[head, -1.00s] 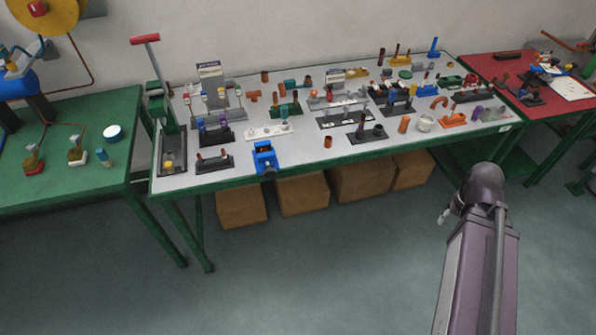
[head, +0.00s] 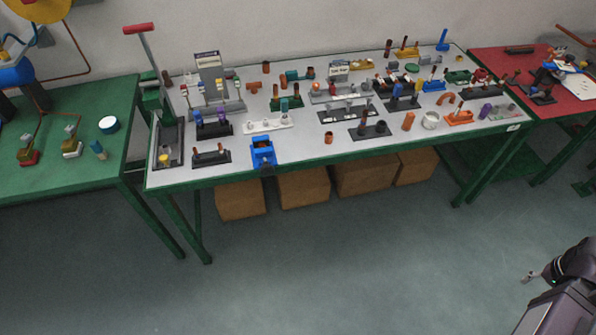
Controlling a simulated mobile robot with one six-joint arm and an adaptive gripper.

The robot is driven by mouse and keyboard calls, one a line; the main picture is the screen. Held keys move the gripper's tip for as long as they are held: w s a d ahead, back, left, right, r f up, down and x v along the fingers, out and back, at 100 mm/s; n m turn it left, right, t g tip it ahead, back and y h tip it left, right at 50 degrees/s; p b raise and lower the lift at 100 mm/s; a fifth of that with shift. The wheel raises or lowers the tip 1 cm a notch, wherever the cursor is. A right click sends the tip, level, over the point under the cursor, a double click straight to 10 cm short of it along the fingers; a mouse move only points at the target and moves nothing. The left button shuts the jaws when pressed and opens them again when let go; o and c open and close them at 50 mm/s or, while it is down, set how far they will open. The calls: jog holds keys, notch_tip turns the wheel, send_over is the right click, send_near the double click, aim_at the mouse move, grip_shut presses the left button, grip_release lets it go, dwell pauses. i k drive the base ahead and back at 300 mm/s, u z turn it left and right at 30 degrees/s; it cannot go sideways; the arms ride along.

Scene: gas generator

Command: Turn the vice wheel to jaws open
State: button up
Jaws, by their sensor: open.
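The blue vice (head: 263,150) stands at the front edge of the grey-topped table, left of its middle. A small dark part (head: 266,169) shows on the front of the vice at the table edge; it may be the wheel, but it is too small to make out. The gap between the jaws cannot be read clearly. My gripper (head: 530,277) is at the lower right of the head view, open and empty. It is over the floor, far to the right of the vice and apart from it.
The grey-topped table (head: 340,148) holds several pipe fittings and racks. Cardboard boxes (head: 303,188) stand under it. A green table (head: 60,180) is at the left and a red-topped table (head: 497,62) at the right. The floor (head: 370,270) in front is clear.

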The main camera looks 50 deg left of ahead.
aim_at(267, 169)
jog(key=z, duration=0.75)
jog(key=i, duration=0.65)
jog(key=u, duration=3.6)
jog(key=i, duration=0.1)
jog(key=z, duration=1.2)
